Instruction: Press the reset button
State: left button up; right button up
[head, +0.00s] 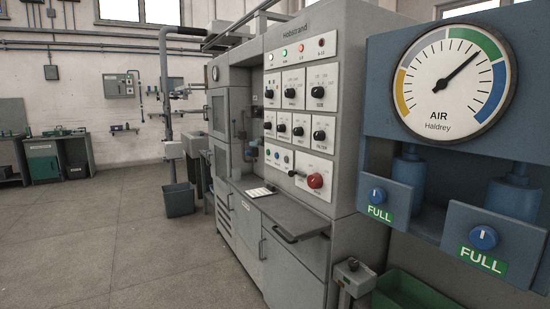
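The grey winder cabinet (345,150) stands in the middle of the head view. Its front panel carries rows of black knobs, a row of small lamps at the top and a large red knob or button (315,181) at the lower right. A group of small round coloured buttons (277,155) sits at the lower left of the panel. The lettering is too small to read, so I cannot tell which one is the reset button. Neither of my grippers is in view.
An air gauge (455,78) on a blue panel stands close at the right, with two blue knobs marked FULL below it. A grey shelf (290,215) juts from the cabinet. A dark bin (179,199) stands left of the cabinet. The floor at left is clear.

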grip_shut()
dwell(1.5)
